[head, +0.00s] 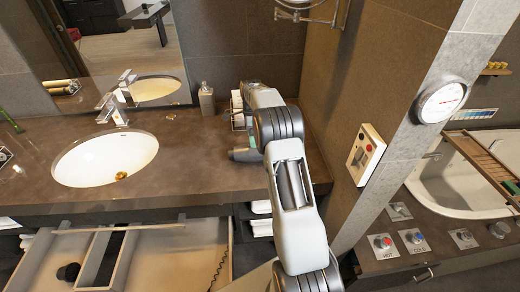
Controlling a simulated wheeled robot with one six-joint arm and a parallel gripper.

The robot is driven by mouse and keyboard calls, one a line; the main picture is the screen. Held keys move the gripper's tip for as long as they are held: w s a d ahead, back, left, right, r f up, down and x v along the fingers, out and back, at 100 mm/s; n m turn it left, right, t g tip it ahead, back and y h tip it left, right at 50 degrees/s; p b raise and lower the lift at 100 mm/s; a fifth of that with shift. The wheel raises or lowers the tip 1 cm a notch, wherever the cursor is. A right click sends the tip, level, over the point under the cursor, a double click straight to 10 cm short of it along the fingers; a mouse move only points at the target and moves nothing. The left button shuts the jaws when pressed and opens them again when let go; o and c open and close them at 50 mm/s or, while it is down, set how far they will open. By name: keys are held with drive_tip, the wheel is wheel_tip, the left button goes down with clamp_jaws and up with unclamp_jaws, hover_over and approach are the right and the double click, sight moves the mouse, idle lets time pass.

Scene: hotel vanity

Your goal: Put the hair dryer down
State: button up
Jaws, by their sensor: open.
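A dark grey barrel-shaped thing, apparently the hair dryer (243,155), lies on the brown vanity counter (190,178) to the right of the sink. My arm covers its right part, so its handle does not show clearly. My gripper (251,127) is mostly hidden behind my own wrist, just above and beside the dryer. Its jaws are open. I cannot tell whether a finger still touches the dryer.
A white oval sink (105,158) with a faucet (112,105) is on the left. A soap bottle (206,101) stands near the mirror. An open drawer (160,260) below holds a black round item (68,272) and a coiled cord (219,266). A tiled wall is close on the right.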

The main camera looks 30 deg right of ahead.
sight(255, 150)
drive_tip(key=shift+p+x, duration=0.7)
drive_tip(key=shift+x, duration=2.4)
drive_tip(key=shift+s, duration=0.1)
drive_tip(key=shift+d+r, duration=0.1)
drive_tip(key=c, duration=1.2)
